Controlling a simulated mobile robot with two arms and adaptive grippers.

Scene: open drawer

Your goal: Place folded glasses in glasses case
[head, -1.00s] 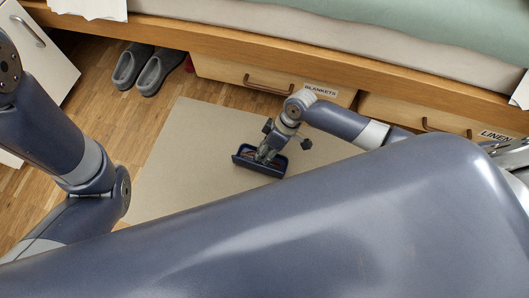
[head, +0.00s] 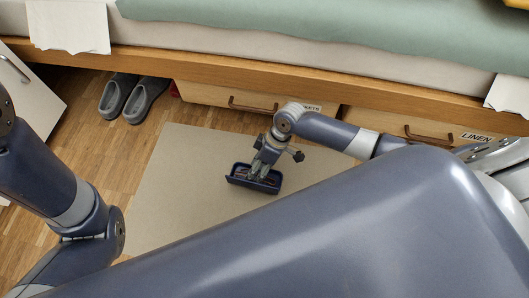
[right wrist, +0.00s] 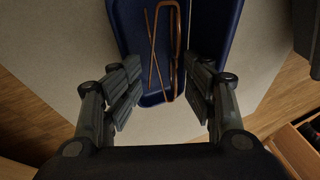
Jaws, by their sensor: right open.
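The glasses case (head: 233,181) is dark blue and lies open on the beige mat. In the right wrist view the case (right wrist: 221,22) fills the top centre. The folded glasses (right wrist: 153,48), with thin brown frames, lie in the case, lengthwise in that view. My right gripper (right wrist: 168,98) is open, its dark fingers apart on both sides of the glasses' near end and touching nothing that I can make out. In the head view the right gripper (head: 257,176) is low over the case and hides part of it. My left gripper is out of view; only its arm shows.
Grey slippers (head: 132,98) stand on the wood floor at the upper left. The bed's drawers, the blankets drawer (head: 205,97) and the linen drawer (head: 385,124), line the far side. A white cabinet (head: 30,95) is at the left. The mat (head: 165,185) is clear around the case.

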